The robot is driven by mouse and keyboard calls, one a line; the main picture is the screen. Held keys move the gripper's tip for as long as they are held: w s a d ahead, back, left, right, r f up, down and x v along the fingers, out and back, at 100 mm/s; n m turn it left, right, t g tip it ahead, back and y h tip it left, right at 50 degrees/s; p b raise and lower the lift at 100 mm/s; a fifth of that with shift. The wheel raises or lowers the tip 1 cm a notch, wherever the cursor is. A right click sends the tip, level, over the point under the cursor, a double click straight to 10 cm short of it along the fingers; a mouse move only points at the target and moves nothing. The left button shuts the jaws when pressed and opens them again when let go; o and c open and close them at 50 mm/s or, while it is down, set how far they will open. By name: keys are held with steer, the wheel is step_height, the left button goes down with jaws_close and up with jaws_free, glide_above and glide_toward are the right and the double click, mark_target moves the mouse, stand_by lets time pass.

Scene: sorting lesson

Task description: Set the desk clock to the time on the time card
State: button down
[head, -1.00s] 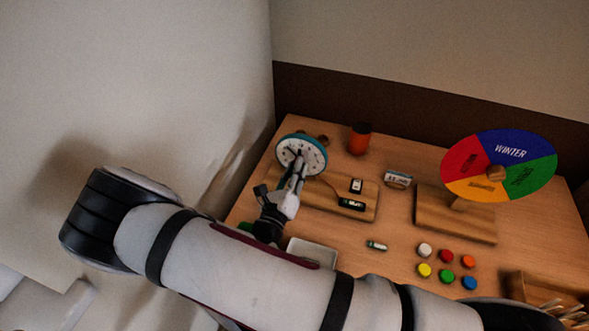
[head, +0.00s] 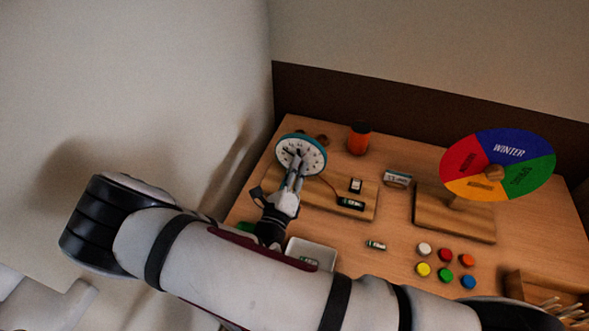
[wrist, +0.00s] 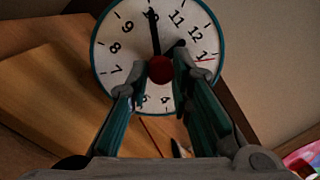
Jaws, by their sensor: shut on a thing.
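The desk clock (head: 290,144) has a white face and teal rim, and stands at the left back of the desk. In the wrist view, the clock face (wrist: 117,30) appears turned, with 12 at upper right. Its longer black hand (wrist: 155,32) points near 10 and a shorter dark hand (wrist: 179,47) points near 12. A thin red hand lies near 1. My gripper (wrist: 160,74) is shut on the red centre knob (wrist: 160,67), fingers on either side. A small white card-like block (head: 397,178) stands right of the clock; its print is unreadable, so I cannot tell if it is the time card.
A wooden board (head: 325,200) before the clock carries a battery holder (head: 351,203) and a small black-and-white part. A white tray (head: 325,248) and a loose battery (head: 376,245) lie nearer.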

steer(key=c, duration=1.4)
jaws_free()
steer(key=v, duration=1.2)
steer(key=shift+a, duration=0.1)
